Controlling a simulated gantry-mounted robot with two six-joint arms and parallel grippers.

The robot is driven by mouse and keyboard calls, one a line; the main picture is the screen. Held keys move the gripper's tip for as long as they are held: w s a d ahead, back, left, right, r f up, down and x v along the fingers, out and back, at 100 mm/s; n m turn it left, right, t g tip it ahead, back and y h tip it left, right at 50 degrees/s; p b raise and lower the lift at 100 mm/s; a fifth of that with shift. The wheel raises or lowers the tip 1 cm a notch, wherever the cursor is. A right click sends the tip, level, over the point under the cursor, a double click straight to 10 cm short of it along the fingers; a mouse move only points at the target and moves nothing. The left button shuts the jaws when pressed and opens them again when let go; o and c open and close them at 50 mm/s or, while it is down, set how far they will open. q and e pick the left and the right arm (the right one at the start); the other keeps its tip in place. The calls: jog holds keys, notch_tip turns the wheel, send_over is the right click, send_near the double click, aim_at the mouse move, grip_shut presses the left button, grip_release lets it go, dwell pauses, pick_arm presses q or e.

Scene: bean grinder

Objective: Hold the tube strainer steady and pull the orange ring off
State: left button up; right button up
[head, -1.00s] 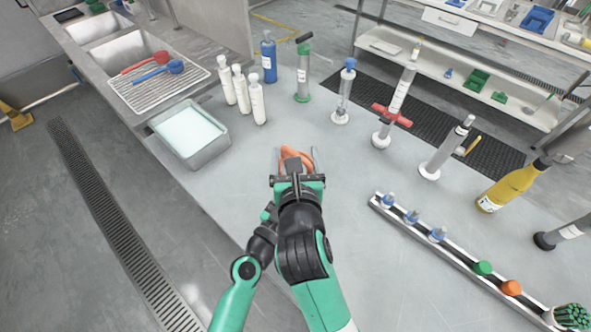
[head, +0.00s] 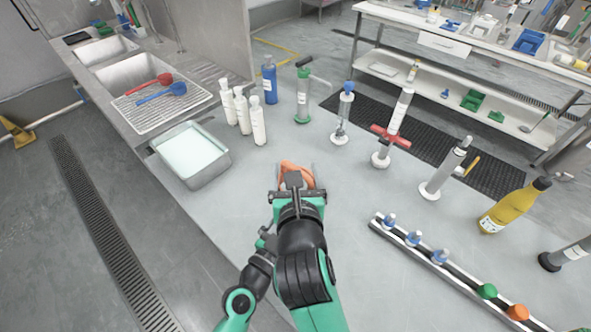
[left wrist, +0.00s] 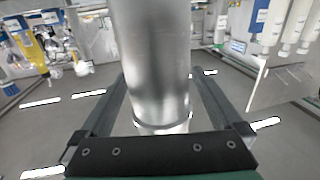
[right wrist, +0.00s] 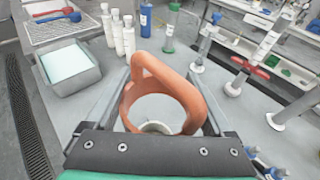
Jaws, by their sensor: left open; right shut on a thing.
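The orange ring (head: 292,167) is at the front of my right gripper (head: 296,174) in the head view. In the right wrist view the ring (right wrist: 166,74) has a raised loop and sits between the two fingers, which are shut on it. A pale round shape (right wrist: 156,128) shows inside the ring; I cannot tell whether the ring still surrounds the strainer. In the left wrist view the shiny metal tube strainer (left wrist: 155,55) stands between the spread fingers of my left gripper (left wrist: 158,76), which is open. The left gripper is mostly hidden behind the right arm in the head view.
A grey tray (head: 212,172) stands to the left near the table edge. White bottles (head: 257,122), a blue bottle (head: 269,82) and several upright tools stand farther back. A black rail (head: 440,268) with small coloured pieces lies to the right. Bare table surrounds the gripper.

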pick_arm(q)
jog(key=v, duration=1)
jog(key=shift+s+a, duration=0.2)
jog(key=shift+f, duration=0.1)
